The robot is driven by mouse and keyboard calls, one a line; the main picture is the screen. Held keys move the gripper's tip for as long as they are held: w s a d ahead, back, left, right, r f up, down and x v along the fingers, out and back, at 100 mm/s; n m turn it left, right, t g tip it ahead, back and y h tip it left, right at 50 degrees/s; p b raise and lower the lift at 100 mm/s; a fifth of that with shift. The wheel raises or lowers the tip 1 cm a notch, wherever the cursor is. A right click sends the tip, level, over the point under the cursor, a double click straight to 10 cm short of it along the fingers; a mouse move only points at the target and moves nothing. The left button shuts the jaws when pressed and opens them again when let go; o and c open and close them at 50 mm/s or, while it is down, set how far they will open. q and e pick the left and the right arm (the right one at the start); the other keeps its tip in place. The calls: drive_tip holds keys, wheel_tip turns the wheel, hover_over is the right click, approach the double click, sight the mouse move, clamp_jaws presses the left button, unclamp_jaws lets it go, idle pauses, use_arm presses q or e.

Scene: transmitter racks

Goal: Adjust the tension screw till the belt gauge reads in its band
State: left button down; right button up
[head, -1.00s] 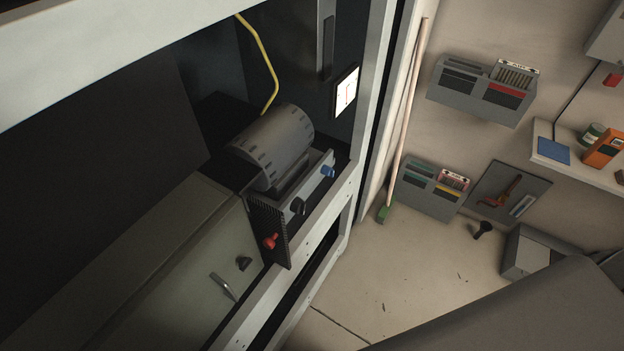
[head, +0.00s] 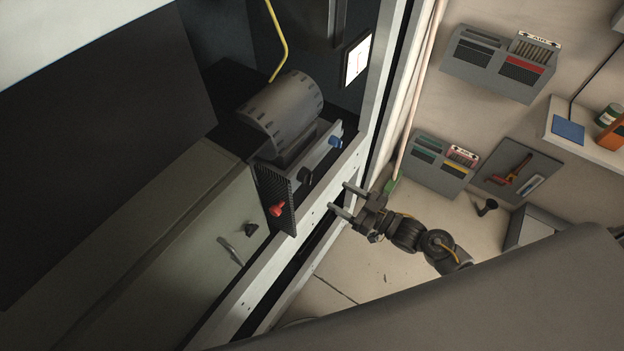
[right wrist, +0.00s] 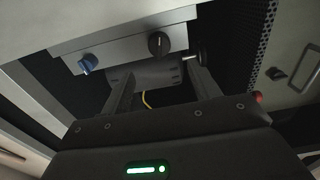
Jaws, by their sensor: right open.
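A grey motor-like drum (head: 280,110) sits in the open rack bay. On the bracket in front of it are a red knob (head: 277,209), a black knob (head: 304,175) and a blue knob (head: 336,141). I cannot tell which is the tension screw. A white-faced gauge (head: 356,60) stands on the rack's right side; its reading is too small to make out. My right gripper (head: 339,197) is open and empty, just outside the rack's front rail. In the right wrist view the black knob (right wrist: 158,43) and blue knob (right wrist: 87,64) show beyond the fingers. My left gripper is out of view.
A pale rack rail (head: 318,210) runs along the bay's front. A grey-green cabinet (head: 205,215) with a handle is left of the knobs. A yellow cable (head: 280,45) hangs above the drum. Wall bins (head: 497,65) and a shelf are at the right.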

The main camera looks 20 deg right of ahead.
sight(306, 176)
drive_tip(key=p+x, duration=0.2)
drive_tip(key=x, duration=0.8)
drive_tip(key=shift+w+a, duration=0.2)
drive_tip(key=shift+w, duration=0.15)
drive_tip(key=shift+c, duration=0.4)
drive_tip(key=c, duration=0.9)
drive_tip(key=m+p, duration=0.1)
drive_tip(key=m, duration=0.3)
drive_tip(key=shift+m+p, duration=0.85)
drive_tip(key=shift+m, duration=1.55)
